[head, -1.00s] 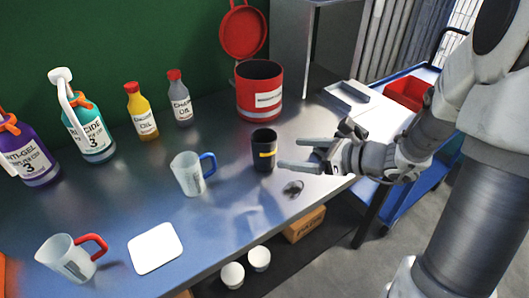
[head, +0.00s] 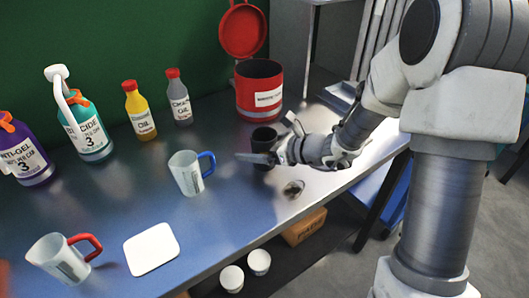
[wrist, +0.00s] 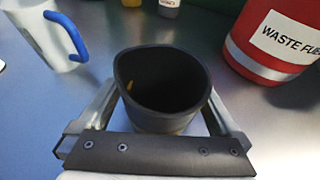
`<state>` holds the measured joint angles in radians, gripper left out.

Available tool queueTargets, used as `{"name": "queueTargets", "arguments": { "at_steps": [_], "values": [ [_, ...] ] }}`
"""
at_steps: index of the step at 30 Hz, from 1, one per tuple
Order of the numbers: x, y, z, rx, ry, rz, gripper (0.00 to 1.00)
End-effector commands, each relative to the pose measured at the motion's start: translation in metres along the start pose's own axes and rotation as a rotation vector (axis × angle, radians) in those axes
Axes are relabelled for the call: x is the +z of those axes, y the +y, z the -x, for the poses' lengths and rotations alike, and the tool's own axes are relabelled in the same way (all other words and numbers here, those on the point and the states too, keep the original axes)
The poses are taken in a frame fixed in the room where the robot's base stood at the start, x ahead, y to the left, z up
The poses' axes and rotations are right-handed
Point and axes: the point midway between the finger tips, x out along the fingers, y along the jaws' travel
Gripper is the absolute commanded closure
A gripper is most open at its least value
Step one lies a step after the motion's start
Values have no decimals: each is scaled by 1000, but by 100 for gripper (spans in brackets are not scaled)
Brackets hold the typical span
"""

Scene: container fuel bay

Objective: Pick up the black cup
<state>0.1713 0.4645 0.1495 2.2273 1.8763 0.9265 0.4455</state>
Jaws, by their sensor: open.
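The black cup (head: 264,138) stands upright on the metal bench, partly hidden behind my gripper in the head view. In the wrist view the cup (wrist: 162,92) is seen from above, its dark open mouth facing the camera. My gripper (head: 262,159) is open, with one finger on each side of the cup. In the wrist view the gripper (wrist: 160,120) shows its fingers along the cup's left and right sides. I cannot tell whether either finger touches it.
A blue-handled clear jug (head: 188,174) stands left of the cup. A red waste bin (head: 259,90) stands behind it. Bottles (head: 139,112) line the back, and a white square pad (head: 152,249) and red-handled jug (head: 60,258) are at front left.

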Motion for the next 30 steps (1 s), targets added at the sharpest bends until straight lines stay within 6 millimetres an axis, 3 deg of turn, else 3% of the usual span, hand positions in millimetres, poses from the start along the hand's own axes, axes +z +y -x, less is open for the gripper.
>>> {"name": "queueTargets", "arguments": {
  "at_steps": [5,20,30],
  "values": [
    [0,0,0,-1,0,0,0],
    [0,0,1,-1,0,1,90],
    [2,0,1,-1,0,1,91]
  ]
}}
